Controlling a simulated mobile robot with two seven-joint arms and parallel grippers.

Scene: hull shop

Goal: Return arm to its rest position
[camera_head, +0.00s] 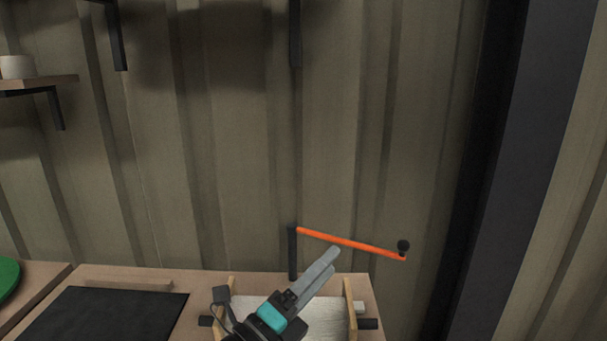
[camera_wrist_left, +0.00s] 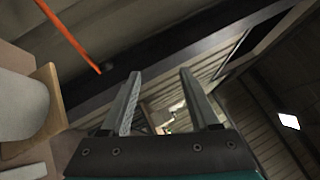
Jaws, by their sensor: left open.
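My left gripper (camera_head: 333,258) reaches up from the bottom of the head view, over the front of the bench. Its grey fingers point up and to the right, below the orange bar (camera_head: 350,242). In the left wrist view the two fingers (camera_wrist_left: 160,75) stand apart with nothing between them, so the gripper is open and empty. The bar also shows at the upper left of the left wrist view (camera_wrist_left: 68,35), apart from the fingers. My right gripper is not in view.
Below the gripper, a pale drum-like piece (camera_head: 330,318) sits between wooden side plates (camera_head: 350,308). A black mat (camera_head: 105,316) lies on the bench at left. A corrugated wall (camera_head: 225,150) stands behind, with a shelf (camera_head: 40,84) at left and a dark pillar (camera_head: 520,150) at right.

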